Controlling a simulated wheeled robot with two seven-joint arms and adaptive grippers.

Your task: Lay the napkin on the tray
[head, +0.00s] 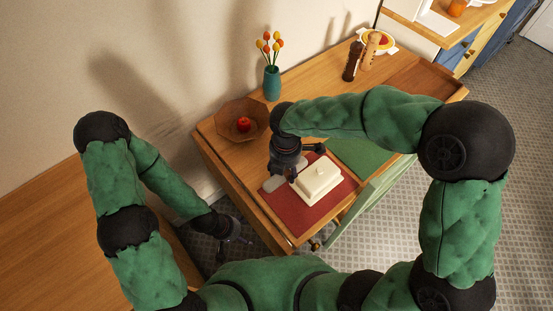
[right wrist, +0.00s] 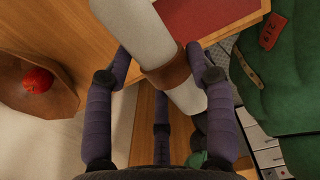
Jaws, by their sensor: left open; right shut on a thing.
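A rolled white napkin with a brown ring is in my right gripper (head: 288,174). In the right wrist view the napkin (right wrist: 150,35) lies between the two fingers, and the brown ring (right wrist: 165,75) sits around it between the fingertips. In the head view a pale end of the napkin (head: 272,184) shows beside the gripper, over the red mat (head: 301,215). A dark brown, tray-like surface with a raised edge (head: 441,80) is at the table's far right end. My left gripper (head: 238,237) is open and empty, low beside the table's left end.
A wooden bowl (head: 230,112) with a red item, a teal flower vase (head: 272,83), two mills (head: 352,62) and a plate stand along the back. A green mat (head: 362,157) lies right of the red one.

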